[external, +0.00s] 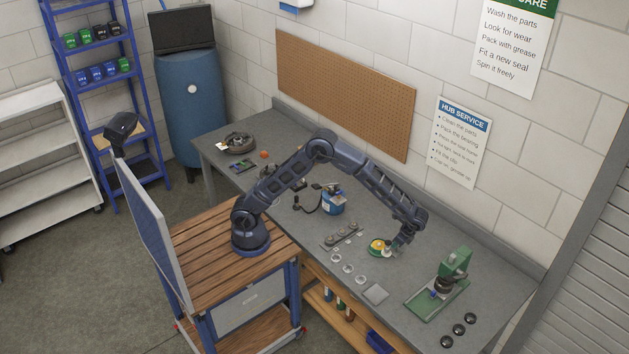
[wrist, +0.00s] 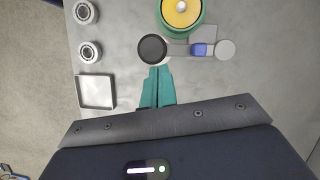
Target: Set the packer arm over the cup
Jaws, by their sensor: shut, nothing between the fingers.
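The packer (external: 378,248) stands on the grey bench below my wrist. Its cup looks like the round green rim with a yellow disc and pale centre, and it is cut off at the top of the wrist view (wrist: 181,14). What looks like the packer arm (wrist: 179,50) is a grey bar beside the cup, not over it. It has a black round piece (wrist: 152,48) at its left end and a blue block (wrist: 203,49) towards its right. My gripper (external: 399,246) has teal fingers (wrist: 158,70), shut and empty, with tips just below the black piece. I cannot tell whether they touch it.
Pale bearing rings (wrist: 90,51) and a square tray (wrist: 96,92) lie left in the wrist view. A green press (external: 450,275) and several black caps (external: 459,330) stand at the bench's right end. A blue tin (external: 333,203) stands farther back. Bare bench lies between packer and press.

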